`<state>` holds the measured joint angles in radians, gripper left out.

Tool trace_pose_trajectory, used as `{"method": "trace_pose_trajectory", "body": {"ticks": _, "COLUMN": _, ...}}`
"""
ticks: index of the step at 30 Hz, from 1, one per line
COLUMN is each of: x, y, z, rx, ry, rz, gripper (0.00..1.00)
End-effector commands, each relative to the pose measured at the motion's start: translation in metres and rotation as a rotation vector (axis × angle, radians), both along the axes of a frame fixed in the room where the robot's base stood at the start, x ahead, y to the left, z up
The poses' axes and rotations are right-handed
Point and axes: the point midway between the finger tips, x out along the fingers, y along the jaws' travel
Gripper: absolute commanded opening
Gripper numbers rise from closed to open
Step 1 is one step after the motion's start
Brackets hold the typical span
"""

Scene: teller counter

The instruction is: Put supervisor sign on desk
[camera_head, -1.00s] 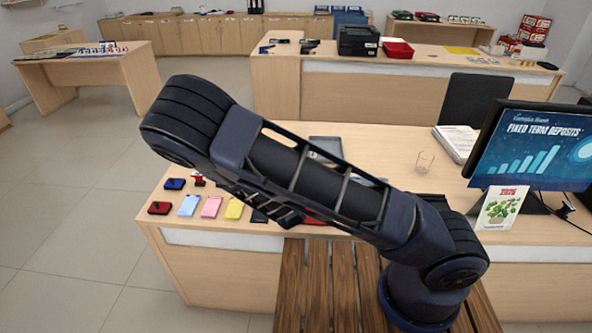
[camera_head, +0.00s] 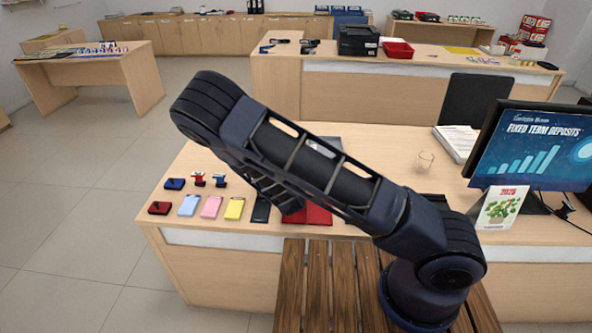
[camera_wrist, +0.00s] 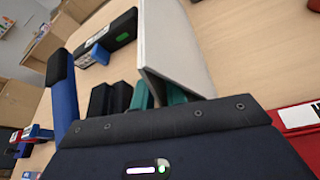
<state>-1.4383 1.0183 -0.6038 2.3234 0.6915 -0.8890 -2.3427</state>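In the wrist view my gripper (camera_wrist: 157,96) has teal pads close to the bottom of a pale, flat panel (camera_wrist: 180,48) that stands between or just ahead of them. This panel may be the supervisor sign, but its writing does not show. I cannot tell whether the pads touch it. The teller desk (camera_head: 390,145) is the light wooden counter in the head view, and its top also shows in the wrist view (camera_wrist: 255,50). In the head view my own arm hides my gripper and part of the desk top.
A red folder (camera_head: 318,214) lies at the desk's front edge. Blue, pink and yellow phones (camera_head: 211,207) and small stamps (camera_head: 198,179) are to its left.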

Motion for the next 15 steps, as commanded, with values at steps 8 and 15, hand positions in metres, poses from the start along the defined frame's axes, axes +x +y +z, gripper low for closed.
{"method": "trace_pose_trajectory", "body": {"ticks": 8, "x": 0.0035, "y": 0.0004, "z": -0.0015, "rx": 0.000, "ry": 0.000, "rz": 0.000, "gripper": 0.14}}
{"method": "trace_pose_trajectory", "body": {"ticks": 15, "x": 0.0035, "y": 0.0002, "z": -0.0015, "rx": 0.000, "ry": 0.000, "rz": 0.000, "gripper": 0.00}}
